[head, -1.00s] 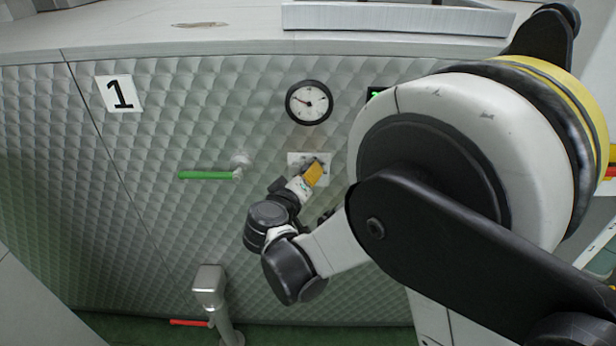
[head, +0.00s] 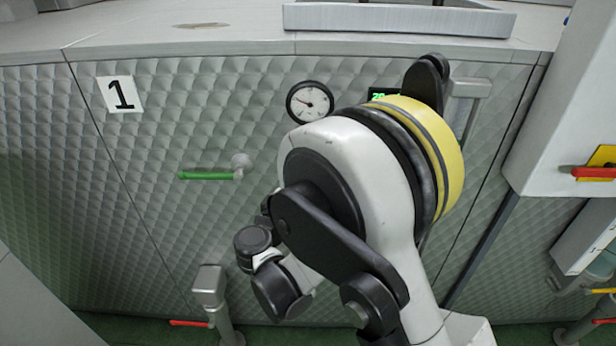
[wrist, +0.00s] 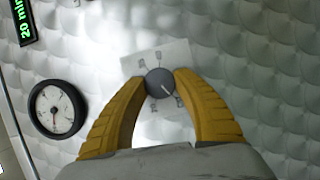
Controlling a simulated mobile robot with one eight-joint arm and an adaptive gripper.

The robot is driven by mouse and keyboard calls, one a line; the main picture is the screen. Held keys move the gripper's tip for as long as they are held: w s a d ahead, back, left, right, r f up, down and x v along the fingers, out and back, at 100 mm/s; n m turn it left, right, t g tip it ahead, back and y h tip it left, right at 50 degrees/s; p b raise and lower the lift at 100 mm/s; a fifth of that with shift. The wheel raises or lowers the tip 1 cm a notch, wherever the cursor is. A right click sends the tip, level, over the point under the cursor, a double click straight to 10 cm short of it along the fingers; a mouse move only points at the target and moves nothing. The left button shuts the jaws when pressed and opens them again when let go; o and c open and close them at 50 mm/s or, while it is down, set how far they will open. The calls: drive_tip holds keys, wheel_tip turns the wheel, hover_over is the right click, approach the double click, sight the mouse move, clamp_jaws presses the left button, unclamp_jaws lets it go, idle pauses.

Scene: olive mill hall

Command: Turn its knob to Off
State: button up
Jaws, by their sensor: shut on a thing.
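A round dark grey knob (wrist: 159,83) sits on a white marked plate (wrist: 172,55) on the quilted metal panel, seen in the wrist view. A light pointer mark shows on the knob's face, toward its lower right in that view. The plate's labels are too small to read. My gripper (wrist: 160,88) is shut on the knob, with one yellow finger on each side of it. In the head view my arm hides the knob, its plate and the gripper.
A round dial gauge (head: 310,102) is on the panel, with a green lit display (head: 384,95) beside it, partly behind my arm. A green-handled lever (head: 207,176) juts out at left. A post with a red handle (head: 189,323) stands low. A red lever (head: 592,173) is at right.

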idle(0.5)
drive_tip(key=o, duration=1.2)
drive_tip(key=v, duration=1.2)
drive_tip(key=shift+f, duration=0.15)
